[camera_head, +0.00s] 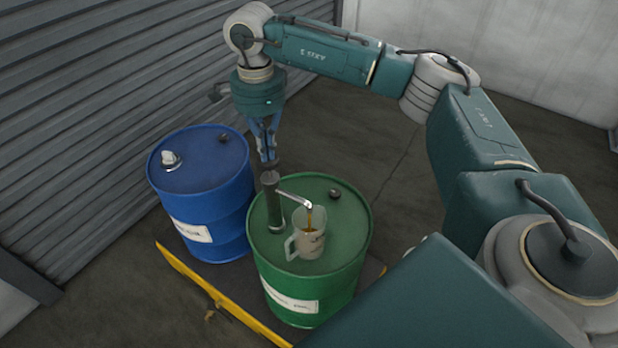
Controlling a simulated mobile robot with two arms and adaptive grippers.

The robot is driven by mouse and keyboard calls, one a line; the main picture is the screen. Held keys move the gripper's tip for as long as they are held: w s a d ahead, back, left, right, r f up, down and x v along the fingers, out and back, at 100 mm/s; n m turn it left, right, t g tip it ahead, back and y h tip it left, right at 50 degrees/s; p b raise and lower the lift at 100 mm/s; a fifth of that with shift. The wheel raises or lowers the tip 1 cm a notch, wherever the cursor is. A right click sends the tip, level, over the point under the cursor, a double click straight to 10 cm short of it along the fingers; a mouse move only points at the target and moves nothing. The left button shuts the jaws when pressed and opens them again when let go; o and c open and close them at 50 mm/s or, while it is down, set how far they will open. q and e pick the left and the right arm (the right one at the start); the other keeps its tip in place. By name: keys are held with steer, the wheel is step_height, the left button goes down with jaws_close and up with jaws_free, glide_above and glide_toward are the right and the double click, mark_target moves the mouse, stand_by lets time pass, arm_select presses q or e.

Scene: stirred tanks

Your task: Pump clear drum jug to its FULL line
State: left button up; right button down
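A clear jug (309,245) with a handle on its left stands upright on top of the green drum (345,262). A hand pump (273,202) rises from the same drum. Its bent metal spout (294,197) ends over the jug's mouth, and a thin amber stream runs down into the jug. The liquid level and the FULL line are too small to read. My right gripper (268,158) points down at the top of the pump, its fingers closed together on the pump handle (270,164). My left gripper is out of view.
A blue drum (205,195) with a pale cap stands to the left of the green one. Both stand on a low platform with a yellow edge (215,292). A grey shutter wall (90,110) is close on the left. Open floor (385,130) lies behind.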

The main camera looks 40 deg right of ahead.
steer(key=shift+f+b, duration=1.15)
steer(key=shift+f, duration=0.75)
steer(key=shift+r, duration=0.15)
steer(key=shift+r+p, duration=2.5)
steer(key=shift+r, duration=1.25)
steer(key=shift+f, duration=0.25)
steer(key=shift+f+b, duration=2.7)
steer(key=shift+f, duration=1)
steer(key=shift+r+p, duration=2.55)
steer(key=shift+r, duration=1.45)
steer(key=shift+f, duration=0.3)
